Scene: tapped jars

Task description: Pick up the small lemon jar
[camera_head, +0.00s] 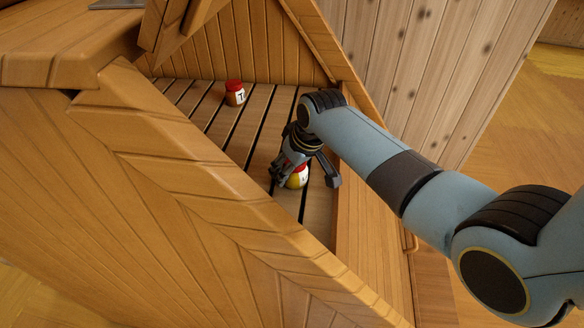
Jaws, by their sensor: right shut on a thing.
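The small lemon jar (298,180), yellow with a white label and some red at its top, is on the slatted wooden floor inside the wooden structure. My right gripper (304,172) reaches down over it from the right and is shut on it. The gripper's fingers and palm hide much of the jar's top and left side. I cannot tell whether the jar's base touches the slats. My left gripper is not in view.
Another jar (235,93), with a red lid, brownish contents and a white label, stands upright farther back on the slats (213,122). A thick sloping wooden edge (200,165) runs along the near left. A wooden side wall (358,235) stands right of the slats, under my arm.

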